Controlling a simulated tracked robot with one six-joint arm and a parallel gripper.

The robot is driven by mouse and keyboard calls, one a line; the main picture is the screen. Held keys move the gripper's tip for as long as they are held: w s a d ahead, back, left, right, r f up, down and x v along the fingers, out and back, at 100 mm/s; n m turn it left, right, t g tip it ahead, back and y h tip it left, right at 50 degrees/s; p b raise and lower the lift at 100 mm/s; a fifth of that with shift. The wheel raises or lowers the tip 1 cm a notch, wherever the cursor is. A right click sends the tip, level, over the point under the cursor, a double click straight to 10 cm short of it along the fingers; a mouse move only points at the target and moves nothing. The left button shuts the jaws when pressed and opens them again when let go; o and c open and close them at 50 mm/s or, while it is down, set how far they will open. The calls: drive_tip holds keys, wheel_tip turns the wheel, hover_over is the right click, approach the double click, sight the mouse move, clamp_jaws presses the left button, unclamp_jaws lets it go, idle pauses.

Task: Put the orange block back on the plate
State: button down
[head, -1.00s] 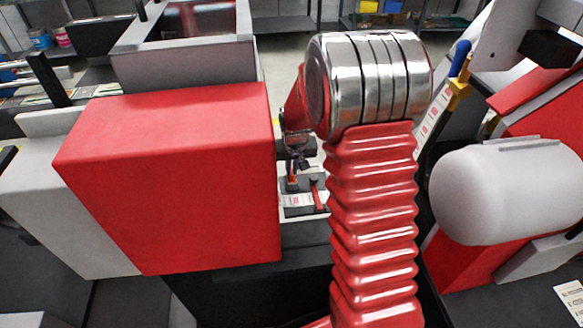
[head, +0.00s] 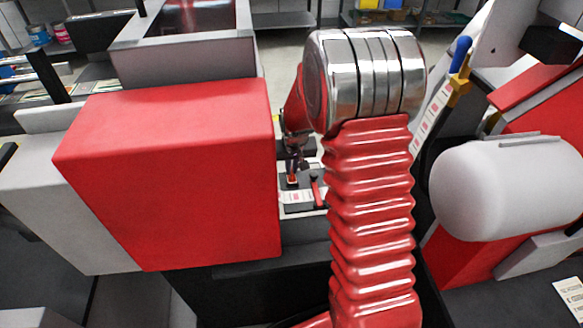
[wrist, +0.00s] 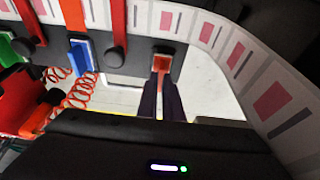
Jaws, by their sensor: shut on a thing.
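The orange block (wrist: 163,61) is at the tips of my gripper (wrist: 162,84) in the wrist view, with the narrow dark fingers closed around its near part. Its far end lies against the dark plate (wrist: 139,70); I cannot tell whether it is seated or just touching. In the head view my gripper (head: 295,160) points down at the plate, and a small orange-red patch shows under it. A blue block (wrist: 82,55) and a green block (wrist: 8,48) sit along the same plate, with coiled orange cords below.
A white label strip (wrist: 228,48) with pink squares curves around the plate's right side. Red levers with dark knobs (wrist: 114,57) stand beside the blocks. A large red box (head: 180,180) stands left of my arm, and a pale roll (head: 505,190) stands right.

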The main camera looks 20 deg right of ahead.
drive_tip(key=shift+f, duration=0.45)
idle(0.3)
drive_tip(key=c, duration=1.8)
unclamp_jaws()
drive_tip(key=shift+c, duration=0.2)
drive_tip(key=v, duration=1.3)
drive_tip(key=shift+s+r, duration=0.15)
drive_tip(key=shift+r, duration=0.15)
drive_tip(key=shift+s, duration=0.15)
